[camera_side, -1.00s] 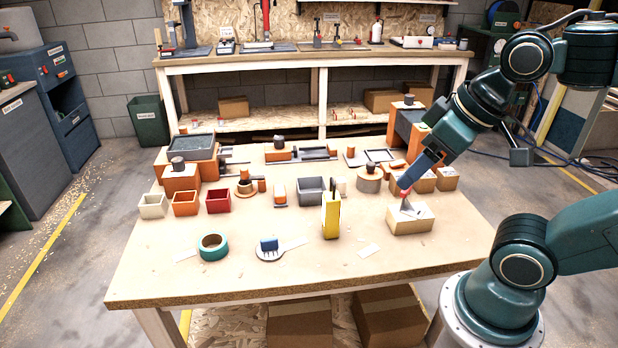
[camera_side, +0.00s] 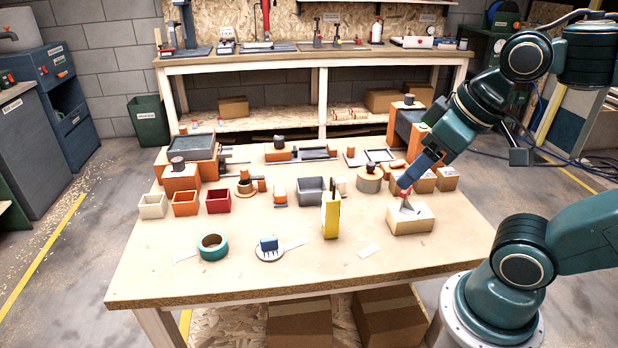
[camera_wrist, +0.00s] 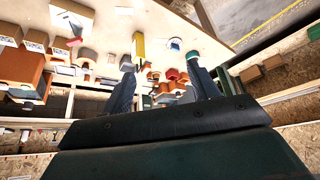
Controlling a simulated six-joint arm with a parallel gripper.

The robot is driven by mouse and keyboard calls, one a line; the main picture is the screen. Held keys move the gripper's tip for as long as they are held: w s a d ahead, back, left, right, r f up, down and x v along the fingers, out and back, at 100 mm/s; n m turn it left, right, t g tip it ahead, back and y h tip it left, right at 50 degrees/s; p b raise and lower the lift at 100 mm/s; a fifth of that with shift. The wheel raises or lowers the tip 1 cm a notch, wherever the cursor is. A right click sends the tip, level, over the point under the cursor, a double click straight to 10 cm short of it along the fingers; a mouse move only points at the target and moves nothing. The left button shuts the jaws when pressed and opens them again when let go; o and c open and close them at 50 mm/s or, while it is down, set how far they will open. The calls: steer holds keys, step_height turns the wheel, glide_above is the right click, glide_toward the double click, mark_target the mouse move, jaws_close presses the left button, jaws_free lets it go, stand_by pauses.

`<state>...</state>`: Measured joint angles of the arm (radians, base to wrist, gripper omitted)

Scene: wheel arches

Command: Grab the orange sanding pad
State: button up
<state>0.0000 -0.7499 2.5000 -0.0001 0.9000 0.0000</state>
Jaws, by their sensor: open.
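My gripper (camera_wrist: 163,70) is open and empty, with its two dark fingers apart in the wrist view. In the side view my gripper (camera_side: 405,186) hangs at the right of the table, near a cardboard box. A small orange block on a grey base (camera_side: 279,192) stands in the middle of the table, left of the grey bin. It may be the orange sanding pad, but it is too small to be sure. My gripper is well to the right of it and apart from it. Several other small orange pieces stand around it.
A yellow upright piece (camera_side: 331,215), a grey bin (camera_side: 311,190), a teal tape roll (camera_side: 212,246) and a red bin (camera_side: 218,200) stand on the table.

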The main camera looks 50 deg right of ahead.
stand_by(0.3)
steer(key=w+d+f+n+h, duration=0.3)
steer(key=w+f+n, duration=0.15)
steer(key=w, duration=0.65)
steer(key=w+d+f+n+h, duration=0.25)
steer(key=w+f+n, duration=0.2)
steer(key=w, duration=0.55)
steer(key=w+f+n+t+h, duration=0.1)
steer(key=w+f+n, duration=0.2)
steer(key=f+n, duration=0.2)
steer(key=w+f+n+t+h, duration=0.1)
steer(key=w+f+n, duration=0.3)
steer(key=f+n, duration=0.1)
steer(key=w+f+n+t+h, duration=0.1)
steer(key=w+f+n+h, duration=0.1)
steer(key=w+f+n, duration=0.2)
steer(key=shift+w+a+f+n, duration=0.15)
steer(key=shift+a+f+n, duration=0.25)
steer(key=shift+f+n, duration=0.55)
steer(key=shift+w+a+f+n+t, duration=0.15)
steer(key=shift+f+n+t, duration=0.15)
steer(key=shift+n, duration=0.25)
steer(key=shift+w+a+f+n+t, duration=0.15)
steer(key=shift+f+n+t, duration=0.1)
steer(key=shift+n, duration=0.25)
steer(key=shift+d, duration=0.1)
